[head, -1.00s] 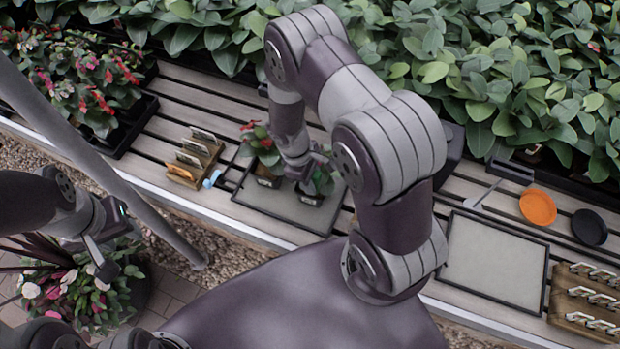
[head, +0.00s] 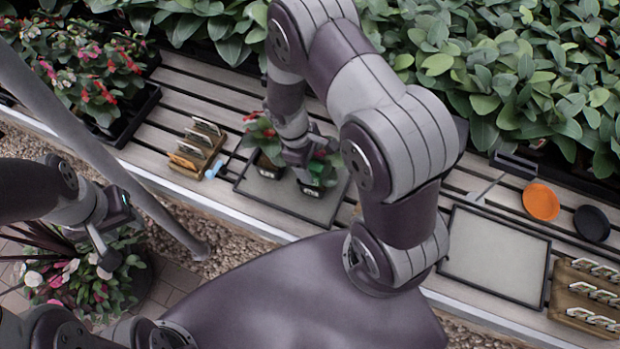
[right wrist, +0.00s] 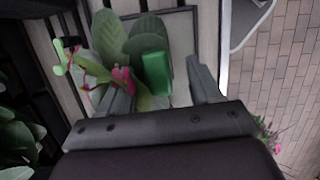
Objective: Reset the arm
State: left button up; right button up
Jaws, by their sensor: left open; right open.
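My right gripper (head: 312,160) is above the left grey tray (head: 258,190), close to a small potted plant (head: 318,180) with a red bloom. Another small potted plant (head: 266,148) stands left of it on the same tray. In the right wrist view the fingers (right wrist: 160,88) are apart, with leaves (right wrist: 143,48), a pink-red flower and a green block-like piece (right wrist: 157,73) between or just beyond them. Contact cannot be told. My left gripper (head: 108,250) hangs at the left, open and empty, above a flowering plant (head: 85,275).
The slatted bench holds a wooden label rack (head: 198,150), a second grey tray (head: 495,256), an orange dish (head: 541,202), a black dish (head: 591,224) and a rack of labels (head: 590,295). Dense foliage (head: 480,70) lines the back. A grey pole (head: 100,140) crosses the left side.

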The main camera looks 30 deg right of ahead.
jog(key=v, duration=0.9)
jog(key=shift+r+b, duration=0.25)
jog(key=shift+b, duration=0.15)
